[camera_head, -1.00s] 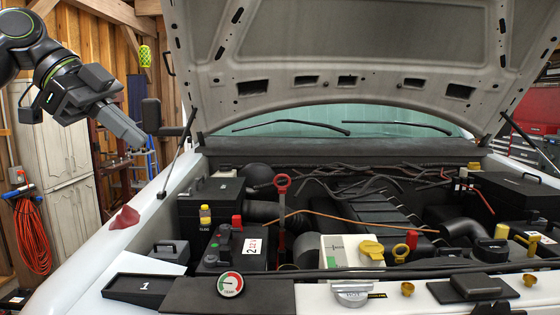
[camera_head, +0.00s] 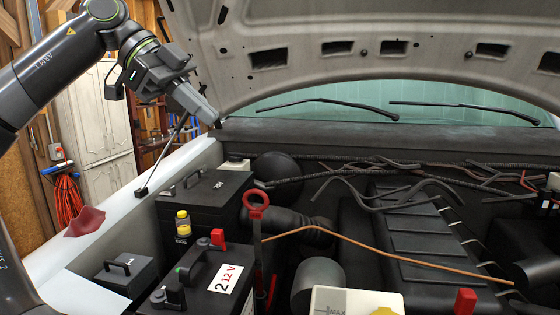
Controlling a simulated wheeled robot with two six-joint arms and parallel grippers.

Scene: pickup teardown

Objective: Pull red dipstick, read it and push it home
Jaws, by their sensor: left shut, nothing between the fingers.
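The red dipstick (camera_head: 257,212) stands upright in the engine bay, left of the middle. Its ring handle is at the top and a dark shaft runs down beside the battery; its lower end is hidden. My left gripper (camera_head: 207,112) is shut and empty. It is up and to the left of the dipstick handle in the picture, above the left fender side, and apart from it. My right gripper is not in view.
A battery marked 12 V (camera_head: 228,280) is left of the dipstick, with a black box (camera_head: 205,200) behind it. A white reservoir (camera_head: 345,302) and a thin copper-coloured line (camera_head: 400,255) lie to the right. The raised hood (camera_head: 400,25) hangs above.

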